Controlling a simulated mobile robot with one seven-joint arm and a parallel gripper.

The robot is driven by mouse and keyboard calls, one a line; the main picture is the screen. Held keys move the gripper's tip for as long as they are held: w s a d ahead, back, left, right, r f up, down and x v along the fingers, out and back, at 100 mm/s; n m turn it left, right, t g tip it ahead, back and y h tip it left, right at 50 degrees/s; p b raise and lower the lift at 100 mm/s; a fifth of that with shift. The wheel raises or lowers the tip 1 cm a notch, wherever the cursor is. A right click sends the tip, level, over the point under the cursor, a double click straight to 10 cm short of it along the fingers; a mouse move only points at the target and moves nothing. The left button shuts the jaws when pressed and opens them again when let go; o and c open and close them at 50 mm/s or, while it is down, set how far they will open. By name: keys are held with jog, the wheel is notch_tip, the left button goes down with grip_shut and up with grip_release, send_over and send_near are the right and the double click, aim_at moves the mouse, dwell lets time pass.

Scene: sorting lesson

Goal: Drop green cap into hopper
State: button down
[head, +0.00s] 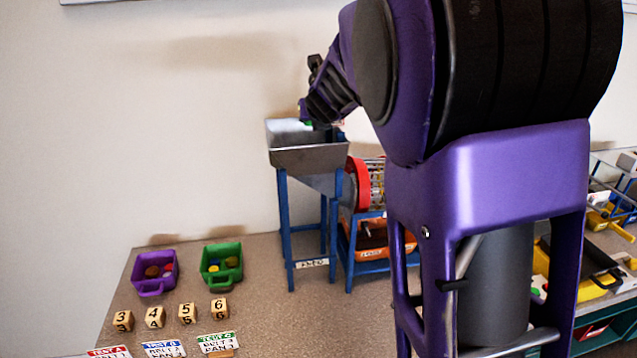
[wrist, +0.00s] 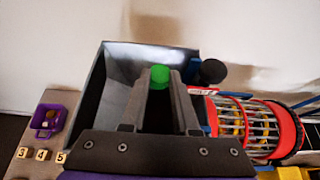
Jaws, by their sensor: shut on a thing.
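The green cap (wrist: 159,74) is held between the fingertips of my gripper (wrist: 160,82), which is shut on it, in the wrist view. A small bit of green also shows in the head view (head: 308,123). The grey metal hopper (wrist: 92,95) lies behind and below the fingers in the wrist view, and the cap appears over its opening. In the head view the hopper (head: 310,160) stands on blue legs, with my gripper (head: 306,120) at its top. How high the cap is above the hopper floor is hard to tell.
A red-rimmed wire drum (wrist: 255,128) stands right of the hopper. A purple bin (head: 155,286) and a green bin (head: 222,278) with small round pieces sit on the table at left. Numbered wooden blocks (head: 187,313) and cards (head: 163,350) lie in front of them.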

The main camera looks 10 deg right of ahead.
jog(key=shift+f+b, duration=0.3)
jog(key=shift+f, duration=0.2)
jog(key=c, duration=0.6)
grip_release()
jog(key=shift+r, duration=0.1)
